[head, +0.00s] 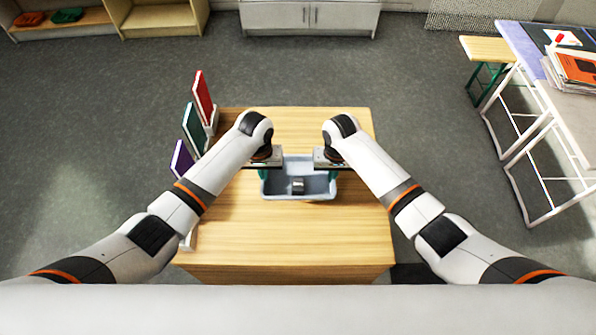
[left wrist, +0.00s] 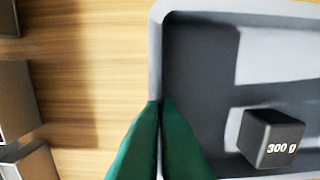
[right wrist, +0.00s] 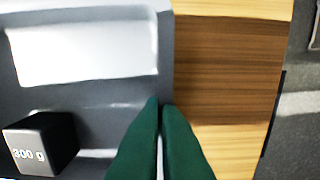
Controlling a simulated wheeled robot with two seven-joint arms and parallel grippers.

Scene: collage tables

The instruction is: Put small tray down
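A small grey-blue tray (head: 313,184) is at the middle of the wooden table (head: 290,240), between my two grippers. A dark block marked "300 g" (left wrist: 271,138) lies in it and also shows in the head view (head: 298,186) and right wrist view (right wrist: 40,143). My left gripper (head: 264,174) has its green fingers closed on the tray's left wall (left wrist: 155,75). My right gripper (head: 333,174) has its green fingers closed on the right wall (right wrist: 165,60). The tray looks level. I cannot tell whether its underside touches the table.
Red (head: 203,97), green (head: 194,128) and purple (head: 181,160) upright panels stand along the table's left edge. The table top in front of the tray is clear. A second table (head: 520,60) with books and papers stands at the right. Low shelves (head: 160,17) line the back.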

